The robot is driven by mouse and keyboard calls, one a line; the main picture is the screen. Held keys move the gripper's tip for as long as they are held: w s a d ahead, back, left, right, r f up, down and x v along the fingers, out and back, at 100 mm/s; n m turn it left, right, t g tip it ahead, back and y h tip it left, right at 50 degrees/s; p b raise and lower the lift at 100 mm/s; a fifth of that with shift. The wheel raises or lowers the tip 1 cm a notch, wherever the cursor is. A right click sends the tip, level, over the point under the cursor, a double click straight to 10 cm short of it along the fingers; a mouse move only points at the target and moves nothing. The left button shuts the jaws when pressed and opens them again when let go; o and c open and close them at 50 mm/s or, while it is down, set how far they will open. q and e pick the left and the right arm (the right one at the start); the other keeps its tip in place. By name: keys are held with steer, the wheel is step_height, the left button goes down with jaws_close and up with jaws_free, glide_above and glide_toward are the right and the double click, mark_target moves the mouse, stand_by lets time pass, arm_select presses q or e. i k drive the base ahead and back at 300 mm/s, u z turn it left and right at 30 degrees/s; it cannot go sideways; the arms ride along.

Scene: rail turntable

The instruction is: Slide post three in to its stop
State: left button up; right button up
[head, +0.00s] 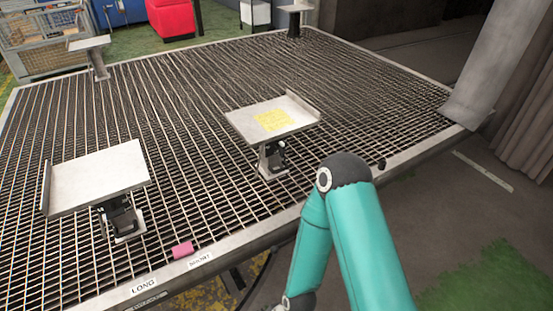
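Several posts with flat metal plates on top stand on a slatted grid table. One is at the front left (95,180), one near the middle (248,118) with a yellow patch on its plate. One is at the back left (88,43) and one at the back right (296,8). I see no numbers on them, so I cannot tell which is post three. No stop can be made out. My teal arm bends at the table's front edge, right of the middle post; neither gripper is in view.
The table's metal rim (235,241) carries a LONG label (143,287) and a SHORT label (199,260). A pink block (182,249) lies by the rim. A grey sheet-like piece (490,65) covers the right corner. A wire crate (40,40) and red seat (172,18) stand behind.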

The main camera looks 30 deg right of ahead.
mark_target(271, 164)
steer(key=i, duration=0.2)
steer(key=u, duration=2.75)
steer(key=k, duration=1.45)
steer(key=u, duration=0.85)
steer(key=i, duration=0.15)
steer(key=z, duration=3.2)
